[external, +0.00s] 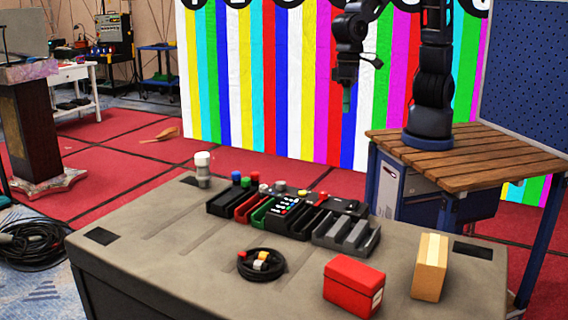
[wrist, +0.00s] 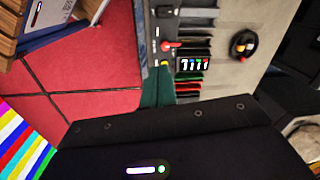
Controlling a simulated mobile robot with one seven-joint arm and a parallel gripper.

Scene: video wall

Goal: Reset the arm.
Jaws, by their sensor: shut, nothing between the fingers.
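My black arm stands on a blue-ringed base on the wooden-topped bench at the right in the external view. My gripper (external: 347,98) hangs down in front of the striped wall, high above the far side of the grey table (external: 140,222). It is shut and empty, and touches nothing.
On the table are a row of dark slotted trays (external: 345,234), a coiled black cable (external: 262,277), a red box (external: 353,286), a tan box (external: 429,266) and a white-topped cylinder (external: 203,168). The wooden bench top (external: 480,160) is otherwise clear.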

